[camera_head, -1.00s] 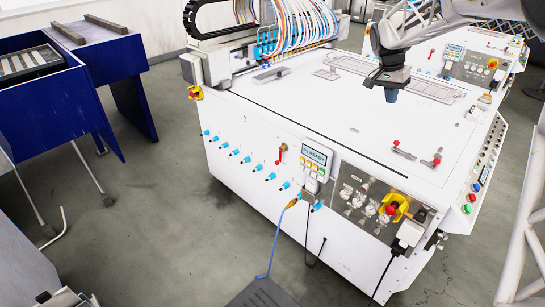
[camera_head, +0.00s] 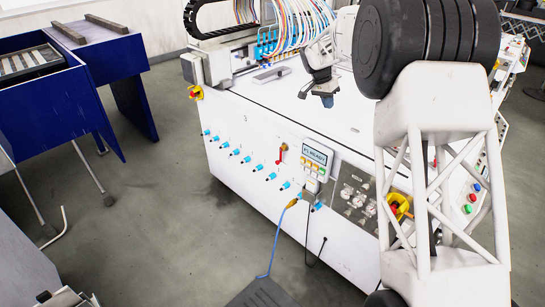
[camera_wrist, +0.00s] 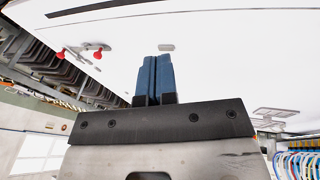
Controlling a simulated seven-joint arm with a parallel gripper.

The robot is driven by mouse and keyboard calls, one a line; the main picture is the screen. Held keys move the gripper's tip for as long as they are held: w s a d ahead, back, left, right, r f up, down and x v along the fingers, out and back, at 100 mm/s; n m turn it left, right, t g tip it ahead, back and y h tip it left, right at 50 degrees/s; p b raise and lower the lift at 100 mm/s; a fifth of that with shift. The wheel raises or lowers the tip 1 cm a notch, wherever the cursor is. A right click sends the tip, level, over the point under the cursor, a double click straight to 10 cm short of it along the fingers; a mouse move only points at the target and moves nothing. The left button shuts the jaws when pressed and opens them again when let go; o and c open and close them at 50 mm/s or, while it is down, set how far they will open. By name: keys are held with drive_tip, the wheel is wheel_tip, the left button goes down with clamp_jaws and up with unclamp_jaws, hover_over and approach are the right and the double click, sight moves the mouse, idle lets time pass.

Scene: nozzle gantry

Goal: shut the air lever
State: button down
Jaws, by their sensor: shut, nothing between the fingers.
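A small red lever (camera_head: 281,153) stands on the front face of the white machine, just left of the display panel; it looks like the air lever, roughly upright. My gripper (camera_head: 327,101) is above the machine's white top, up and right of the lever and well apart from it. In the wrist view its two blue fingers (camera_wrist: 153,80) are shut together with nothing between them. Two red-knobbed handles (camera_wrist: 80,51) on the white top show in the wrist view, left of the fingers. The lever cannot be made out in the wrist view.
The display panel (camera_head: 316,158) is close to the right of the lever. Blue fittings (camera_head: 246,160) line the front face, and a blue hose (camera_head: 274,240) hangs below. My arm hides the machine's right part.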

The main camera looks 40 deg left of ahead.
drive_tip(key=s+a+f, duration=0.3)
drive_tip(key=a+f, duration=0.4)
drive_tip(key=a, duration=0.2)
drive_tip(key=s+a+f, duration=0.4)
drive_tip(key=a+f, duration=0.3)
drive_tip(key=a, duration=0.2)
drive_tip(key=s+a+f+t, duration=0.1)
drive_tip(key=s+a+f, duration=0.3)
drive_tip(key=a+f, duration=0.3)
drive_tip(key=shift+s+a+h, duration=0.15)
drive_tip(key=shift+a+h, duration=0.15)
drive_tip(key=shift+a, duration=0.95)
drive_tip(key=shift+f, duration=0.15)
drive_tip(key=d+x, duration=0.2)
drive_tip(key=x, duration=1.1)
drive_tip(key=shift+s+d+r, duration=0.25)
drive_tip(key=shift+r, duration=0.05)
